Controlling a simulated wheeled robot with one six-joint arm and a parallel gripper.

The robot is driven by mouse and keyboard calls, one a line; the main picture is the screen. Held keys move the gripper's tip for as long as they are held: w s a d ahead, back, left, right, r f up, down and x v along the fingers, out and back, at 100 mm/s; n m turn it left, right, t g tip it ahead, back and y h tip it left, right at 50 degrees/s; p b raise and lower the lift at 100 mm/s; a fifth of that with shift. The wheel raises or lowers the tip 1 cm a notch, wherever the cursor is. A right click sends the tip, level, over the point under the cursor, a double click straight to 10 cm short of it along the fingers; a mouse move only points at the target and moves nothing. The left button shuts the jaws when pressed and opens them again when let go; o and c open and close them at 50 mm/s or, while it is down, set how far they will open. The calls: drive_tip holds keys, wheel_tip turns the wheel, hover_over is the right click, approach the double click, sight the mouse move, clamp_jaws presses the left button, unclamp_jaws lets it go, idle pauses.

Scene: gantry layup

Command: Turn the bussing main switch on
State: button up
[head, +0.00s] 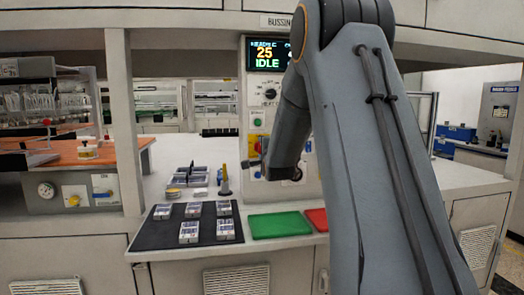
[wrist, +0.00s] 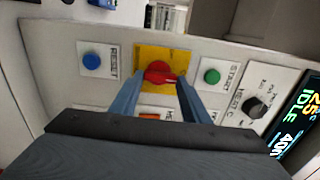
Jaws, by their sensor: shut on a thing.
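The main switch is a red rotary knob (wrist: 158,73) on a yellow plate (wrist: 180,55) on the bussing panel. In the wrist view my gripper (wrist: 156,82) has its two blue-grey fingers on either side of the red knob and is shut on it. In the head view the yellow plate (head: 255,142) shows just left of my wrist, and my arm hides part of the panel. The display (head: 265,54) above reads 25 and IDLE.
A blue RESET button (wrist: 92,61) and a green START button (wrist: 212,75) flank the switch. A black selector knob (wrist: 256,106) sits further right. On the bench below lie a dark mat (head: 165,238) with cell blocks, a green tray (head: 280,225) and a red tray (head: 317,218).

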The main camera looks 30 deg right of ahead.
idle(0.3)
drive_tip(key=o, duration=1)
drive_tip(key=shift+o, duration=0.2)
drive_tip(key=b+v, duration=0.1)
drive_tip(key=v, duration=0.6)
drive_tip(key=shift+s+b, duration=0.3)
drive_tip(key=shift+s, duration=0.1)
drive_tip(key=shift+a, duration=0.1)
